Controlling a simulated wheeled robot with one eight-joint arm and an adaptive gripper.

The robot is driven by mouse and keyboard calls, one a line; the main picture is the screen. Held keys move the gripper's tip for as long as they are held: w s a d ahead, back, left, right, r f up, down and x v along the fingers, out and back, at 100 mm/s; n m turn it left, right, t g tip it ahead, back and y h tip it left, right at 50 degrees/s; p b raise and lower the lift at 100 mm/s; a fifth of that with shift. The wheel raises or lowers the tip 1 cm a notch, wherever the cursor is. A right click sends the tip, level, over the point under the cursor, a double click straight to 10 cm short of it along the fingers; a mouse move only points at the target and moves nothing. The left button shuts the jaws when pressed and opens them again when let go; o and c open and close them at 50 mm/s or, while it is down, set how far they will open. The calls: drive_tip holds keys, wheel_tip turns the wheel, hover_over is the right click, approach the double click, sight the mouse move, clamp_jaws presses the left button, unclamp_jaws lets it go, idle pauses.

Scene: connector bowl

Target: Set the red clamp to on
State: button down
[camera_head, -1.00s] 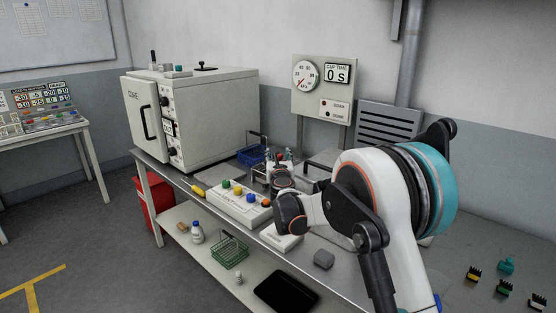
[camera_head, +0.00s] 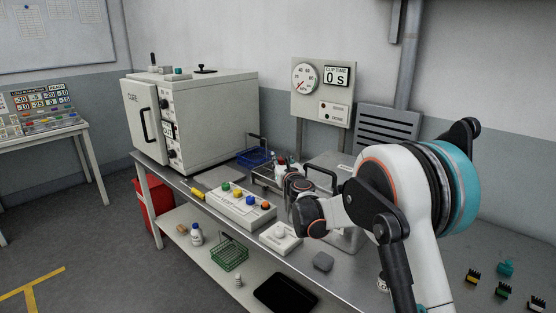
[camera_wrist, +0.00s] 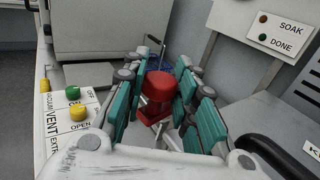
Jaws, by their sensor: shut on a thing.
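The red clamp (camera_wrist: 157,92) shows in the wrist view as a red knob-like piece with a broader lower part. My gripper (camera_wrist: 160,82) has its teal fingers on both sides of it and is shut on it. Pale metal parts lie just below the red piece. Its base and how it is set are partly hidden by the fingers. In the head view, a small red spot (camera_head: 281,161) shows by the gripper, beyond the wrist, and my arm hides much of that area.
A white box with coloured buttons (camera_head: 233,212) stands left of my gripper. A metal case (camera_head: 352,236) with a black handle is close on the right. The cure oven (camera_head: 215,115) stands behind left, a blue basket (camera_head: 252,157) beside it.

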drive_tip(key=shift+s+d+n+g+y, duration=0.15)
drive_tip(key=shift+d+n+g+y, duration=0.25)
drive_tip(key=shift+n+y, duration=0.35)
drive_tip(key=shift+s+d+n+g+y, duration=0.15)
drive_tip(key=shift+d+n+g+y, duration=0.25)
drive_tip(key=shift+y, duration=0.55)
drive_tip(key=shift+a, duration=0.1)
drive_tip(key=c, duration=1.3)
unclamp_jaws()
drive_tip(key=v, duration=1.2)
